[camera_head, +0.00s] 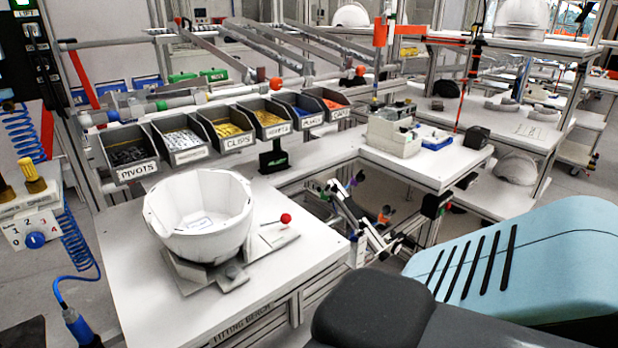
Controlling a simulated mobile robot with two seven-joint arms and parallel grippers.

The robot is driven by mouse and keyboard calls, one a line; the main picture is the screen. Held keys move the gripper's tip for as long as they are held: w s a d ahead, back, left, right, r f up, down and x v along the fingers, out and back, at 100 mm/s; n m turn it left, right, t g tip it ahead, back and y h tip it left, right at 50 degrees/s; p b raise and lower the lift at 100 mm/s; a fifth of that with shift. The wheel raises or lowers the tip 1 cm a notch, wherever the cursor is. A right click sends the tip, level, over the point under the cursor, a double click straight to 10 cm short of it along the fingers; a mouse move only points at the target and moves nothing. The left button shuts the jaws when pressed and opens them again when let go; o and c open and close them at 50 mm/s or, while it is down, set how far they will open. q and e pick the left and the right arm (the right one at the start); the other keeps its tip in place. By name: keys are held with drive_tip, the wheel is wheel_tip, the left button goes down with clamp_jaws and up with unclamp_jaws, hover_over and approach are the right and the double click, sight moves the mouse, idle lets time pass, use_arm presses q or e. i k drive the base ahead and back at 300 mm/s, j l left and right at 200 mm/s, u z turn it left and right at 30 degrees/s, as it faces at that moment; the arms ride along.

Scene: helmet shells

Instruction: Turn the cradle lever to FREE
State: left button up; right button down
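A white helmet shell (200,214) sits open side up in the grey cradle (197,276) on the fitting bench (132,283). The cradle lever is a thin rod ending in a red ball knob (286,218), just right of the shell. The knob stands over a pale plate (274,237) on the bench, and the rod points right and slightly up in the picture. The plate's markings are too small to read, so I cannot tell which setting the lever is at. Neither of my grippers can be made out in this view, and nothing touches the lever.
Labelled bins, including PIVOTS (128,155) and CLIPS (228,127), line the bench's back. A numbered selector box (36,230) and blue coiled hose (76,245) are at left. A side table (432,170) is at right. The bench front is clear.

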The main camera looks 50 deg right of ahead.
sight(285, 218)
drive_tip(key=l, duration=0.6)
drive_tip(key=k+l, duration=0.15)
drive_tip(key=l, duration=1)
drive_tip(key=k, duration=0.05)
